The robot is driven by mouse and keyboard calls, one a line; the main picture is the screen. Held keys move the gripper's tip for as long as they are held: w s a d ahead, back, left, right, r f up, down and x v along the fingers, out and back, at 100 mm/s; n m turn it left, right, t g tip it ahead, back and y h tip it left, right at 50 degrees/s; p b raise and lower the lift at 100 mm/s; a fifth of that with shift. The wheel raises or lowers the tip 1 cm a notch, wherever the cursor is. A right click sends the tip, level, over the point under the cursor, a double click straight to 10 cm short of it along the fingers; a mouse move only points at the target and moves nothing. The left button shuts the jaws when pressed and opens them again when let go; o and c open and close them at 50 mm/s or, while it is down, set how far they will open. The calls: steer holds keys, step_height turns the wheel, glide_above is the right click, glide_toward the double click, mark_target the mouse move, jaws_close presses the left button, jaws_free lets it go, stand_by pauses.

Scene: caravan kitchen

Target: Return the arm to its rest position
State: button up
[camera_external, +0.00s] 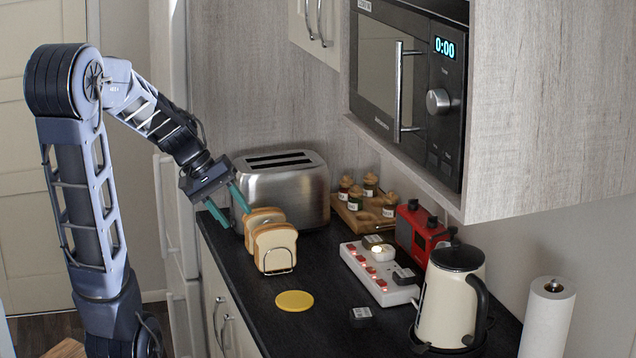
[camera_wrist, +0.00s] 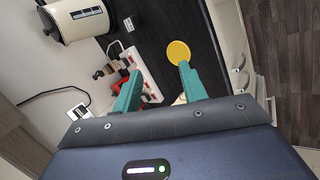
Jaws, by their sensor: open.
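The metal toaster (camera_external: 285,190) stands on the dark counter against the wall, with two slots on top. Its browning dial does not show in either view, so its setting cannot be read. My gripper (camera_external: 237,217) is open, with its teal fingers apart and pointing down at the toaster's near left end. I cannot tell whether a finger touches the toaster. In the wrist view my gripper (camera_wrist: 160,72) shows no object held between the fingertips, and the toaster is not visible there.
A toast rack with bread slices (camera_external: 272,243) stands close beside the fingers. A yellow disc (camera_external: 294,301), white power strip (camera_external: 361,262), spice jars (camera_external: 388,204), red radio (camera_external: 412,234) and cream kettle (camera_external: 452,295) lie farther along. The microwave (camera_external: 410,90) overhangs the counter.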

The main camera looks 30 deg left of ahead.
steer(key=s+a+r+m+t+y, duration=0.1)
steer(key=s+r+m+y, duration=0.1)
steer(key=s, duration=0.5)
steer(key=s+a+r+m+t+y, duration=0.1)
steer(key=s+r+m+y, duration=0.1)
steer(key=s, duration=0.5)
steer(key=shift+a+m+y, duration=0.2)
steer(key=shift+m+y, duration=0.4)
steer(key=shift+y, duration=0.6)
steer(key=shift+s, duration=0.1)
steer(key=shift+c, duration=0.2)
stand_by(0.9)
